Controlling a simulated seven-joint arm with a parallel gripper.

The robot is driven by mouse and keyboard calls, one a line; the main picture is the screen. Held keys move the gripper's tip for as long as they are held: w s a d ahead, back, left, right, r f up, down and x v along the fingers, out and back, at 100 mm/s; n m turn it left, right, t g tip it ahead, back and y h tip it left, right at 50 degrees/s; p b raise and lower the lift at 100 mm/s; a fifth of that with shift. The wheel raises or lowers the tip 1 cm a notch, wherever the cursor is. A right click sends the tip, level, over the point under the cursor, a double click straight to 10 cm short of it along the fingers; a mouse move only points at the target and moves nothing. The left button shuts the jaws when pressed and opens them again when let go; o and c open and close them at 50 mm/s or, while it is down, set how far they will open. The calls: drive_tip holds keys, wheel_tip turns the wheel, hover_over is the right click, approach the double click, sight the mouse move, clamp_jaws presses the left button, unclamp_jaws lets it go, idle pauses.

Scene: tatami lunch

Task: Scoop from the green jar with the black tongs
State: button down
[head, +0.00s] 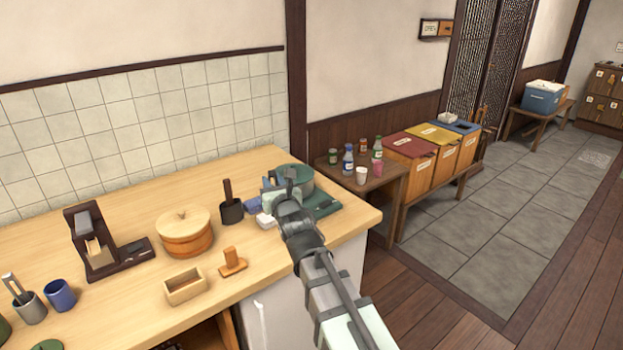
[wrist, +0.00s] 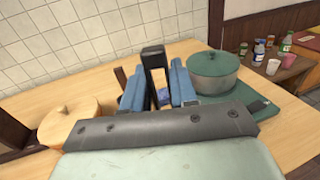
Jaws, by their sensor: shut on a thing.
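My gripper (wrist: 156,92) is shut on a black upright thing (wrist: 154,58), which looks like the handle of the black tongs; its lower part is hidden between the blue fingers. In the head view my gripper (head: 283,190) is over the counter's right part, in front of a green lidded pot. A dark green rounded thing (head: 4,329), perhaps the green jar, is cut off at the lower left edge of the head view. A flat green disc (head: 48,345), perhaps a lid, lies beside it. Neither shows in the wrist view.
The green pot (wrist: 214,73) stands by a green board (wrist: 246,108). A round wooden tub (head: 184,232), a dark block with a handle (head: 232,210), an open wooden box (head: 185,287), a dark wooden stand (head: 96,243) and a blue cup (head: 60,294) stand leftward.

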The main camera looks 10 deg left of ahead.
drive_tip(key=s+a+n+g+y, duration=0.3)
drive_tip(key=s+a, duration=0.7)
drive_tip(key=a, duration=0.5)
drive_tip(key=s+a+n+g+y, duration=0.25)
drive_tip(key=s+a, duration=0.75)
drive_tip(key=a, duration=0.5)
drive_tip(key=s+a+f+n+g+y, duration=0.1)
drive_tip(key=s+a+n+g+y, duration=0.15)
drive_tip(key=s+a, duration=1.2)
drive_tip(key=s+a+n+g+y, duration=0.1)
drive_tip(key=s+a+g, duration=0.2)
drive_tip(key=s+a, duration=1.15)
drive_tip(key=shift+w+a+r+m+t+h, duration=0.75)
drive_tip(key=shift+w+r+m+t+h, duration=0.5)
drive_tip(key=shift+w+m+t+h, duration=2.05)
wheel_tip(320, 180, down, 11)
drive_tip(key=s+n+t+y, duration=0.1)
drive_tip(key=s+y, duration=0.1)
drive_tip(key=shift+s, duration=0.1)
drive_tip(key=shift+s+a, duration=0.1)
drive_tip(key=shift+a, duration=0.05)
